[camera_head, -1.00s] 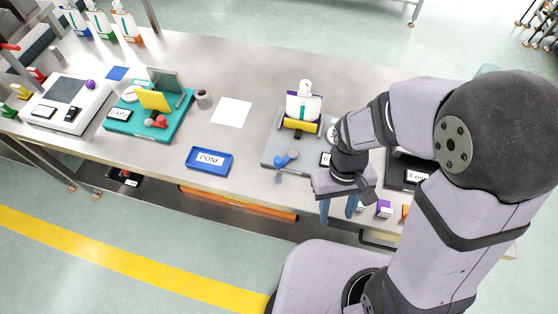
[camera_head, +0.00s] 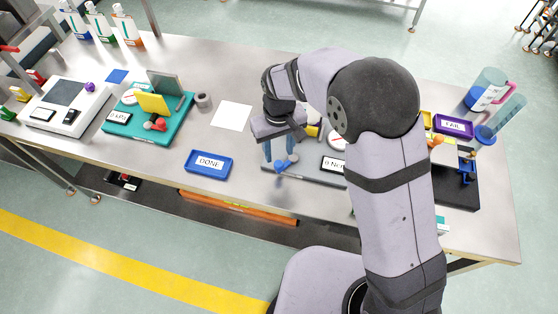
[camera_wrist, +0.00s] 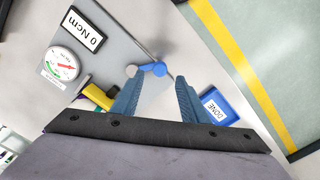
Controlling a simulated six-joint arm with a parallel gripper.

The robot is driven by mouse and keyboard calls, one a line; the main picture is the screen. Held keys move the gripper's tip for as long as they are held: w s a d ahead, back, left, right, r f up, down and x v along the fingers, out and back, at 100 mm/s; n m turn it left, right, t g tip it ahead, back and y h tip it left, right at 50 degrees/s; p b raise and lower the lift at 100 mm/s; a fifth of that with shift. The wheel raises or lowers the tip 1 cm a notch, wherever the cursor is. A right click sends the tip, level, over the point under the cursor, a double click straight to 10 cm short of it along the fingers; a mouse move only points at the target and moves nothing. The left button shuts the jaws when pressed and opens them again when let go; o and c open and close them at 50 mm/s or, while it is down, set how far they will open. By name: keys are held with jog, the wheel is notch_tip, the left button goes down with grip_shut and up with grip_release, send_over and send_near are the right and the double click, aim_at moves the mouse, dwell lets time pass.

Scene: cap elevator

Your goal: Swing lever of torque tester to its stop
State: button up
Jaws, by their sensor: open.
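The torque tester is a grey plate (camera_head: 303,177) with a "0 Ncm" display (camera_wrist: 82,31) and a round white dial (camera_wrist: 63,63). Its blue lever (camera_wrist: 152,69), with a round grey part beside it, lies between and just beyond my fingertips in the wrist view; it also shows in the head view (camera_head: 286,165). My gripper (camera_wrist: 157,84) is open and empty, its blue fingers pointing down at the lever. I cannot tell whether a finger touches it. The yellow clamp (camera_wrist: 98,97) is partly hidden by a finger, and the arm hides the bottle area in the head view.
The blue "DONE" tray (camera_head: 209,174) lies left of the tester, and a white sheet (camera_head: 232,115) behind it. A teal fixture (camera_head: 125,126) with red lever and a white device (camera_head: 50,117) stand further left. A "FAIL" bin (camera_head: 454,125) and clear cylinders stand right.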

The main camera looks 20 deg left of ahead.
aim_at(279, 163)
jog(key=shift+f+p, duration=1)
jog(key=shift+f, duration=2.35)
grip_shut()
